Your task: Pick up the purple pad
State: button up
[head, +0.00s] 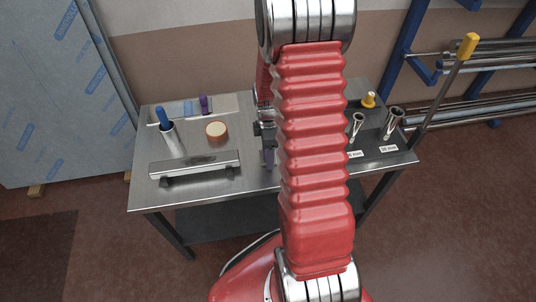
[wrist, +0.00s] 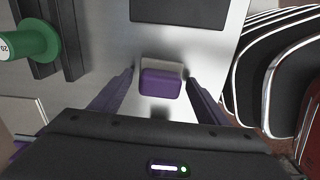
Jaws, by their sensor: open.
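The purple pad (wrist: 160,84) is a small rounded block with a pale strip along its far side, on a grey metal surface in the wrist view. My gripper (wrist: 159,73) is open, with one dark purple finger on each side of the pad. A gap shows between each finger and the pad, and nothing is held. In the head view my gripper (head: 268,160) is beside the red arm over the table, largely hidden by the arm. I cannot make out the pad in the head view.
A green cylinder (wrist: 30,40) lies left in the wrist view.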

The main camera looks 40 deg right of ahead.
jog(key=shift+c, duration=0.4)
jog(key=c, duration=0.9)
jog(key=shift+r, duration=0.1)
notch_tip(320, 180, up, 10)
jog(key=shift+f, duration=0.1)
dwell(0.4)
dwell(0.3)
